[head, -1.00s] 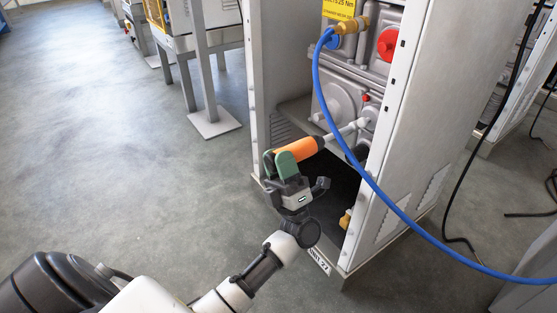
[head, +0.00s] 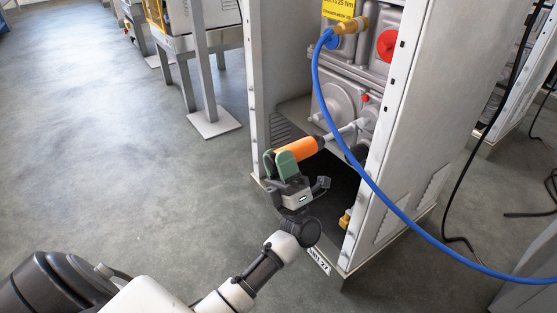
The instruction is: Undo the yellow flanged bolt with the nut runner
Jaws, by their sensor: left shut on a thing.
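My left gripper (head: 286,165) is shut on the orange body of the nut runner (head: 301,148), in front of the open cabinet. The tool's grey shaft (head: 341,133) points right and slightly up to the grey machine housing inside. Its tip is close to the housing behind the blue hose; I cannot tell whether it sits on a bolt head. A small yellow part (head: 345,218) low at the cabinet's front edge may be the yellow flanged bolt, but it is too small to tell. My right gripper is not in view.
A blue hose (head: 372,183) hangs from a brass fitting (head: 352,26) across the cabinet's opening and off to the right. The cabinet's side panel (head: 420,120) stands close right of the tool. A red cap (head: 387,44) and a yellow label are above. The floor (head: 120,170) at left is clear.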

